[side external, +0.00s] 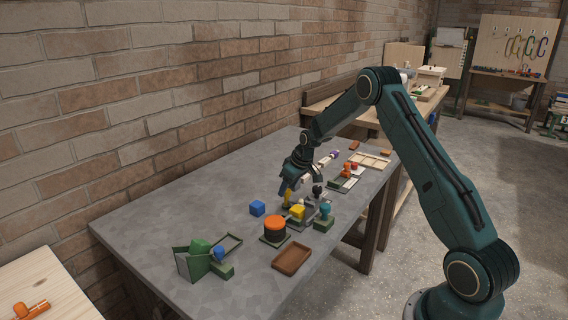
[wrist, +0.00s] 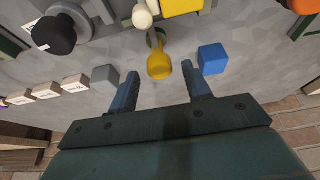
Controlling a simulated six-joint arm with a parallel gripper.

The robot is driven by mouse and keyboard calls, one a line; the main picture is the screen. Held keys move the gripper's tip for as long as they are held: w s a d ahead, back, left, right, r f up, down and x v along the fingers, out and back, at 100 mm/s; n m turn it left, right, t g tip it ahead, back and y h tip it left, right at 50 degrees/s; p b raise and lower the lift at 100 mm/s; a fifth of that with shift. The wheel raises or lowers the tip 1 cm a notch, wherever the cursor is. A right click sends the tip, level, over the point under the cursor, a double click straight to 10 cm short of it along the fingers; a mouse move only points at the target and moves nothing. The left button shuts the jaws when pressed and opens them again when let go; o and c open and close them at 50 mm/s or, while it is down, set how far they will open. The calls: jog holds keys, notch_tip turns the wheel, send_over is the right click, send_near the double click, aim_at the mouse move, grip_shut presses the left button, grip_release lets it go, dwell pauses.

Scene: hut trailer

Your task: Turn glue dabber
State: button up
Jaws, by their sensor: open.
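A yellow, rounded piece with a narrow neck (wrist: 160,65) may be the glue dabber; I cannot tell for sure. In the wrist view it lies between and just beyond the fingertips of my gripper (wrist: 159,72). The two fingers are apart, one on each side of it, with gaps showing. In the side view my gripper (side external: 289,186) points down over the grey table, and the yellow piece (side external: 287,199) shows at its fingertips. A cream ball (wrist: 142,17) is beside the yellow piece's narrow end.
A blue cube (wrist: 213,59) sits close to the right finger, and a grey cube (wrist: 104,77) near the left finger. A dark round knob (wrist: 60,33) is farther left. An orange-topped round pot (side external: 274,229) and brown tray (side external: 292,258) stand nearer.

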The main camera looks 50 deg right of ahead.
jog(key=shift+w+f, duration=0.15)
jog(key=shift+f, duration=0.25)
grip_shut()
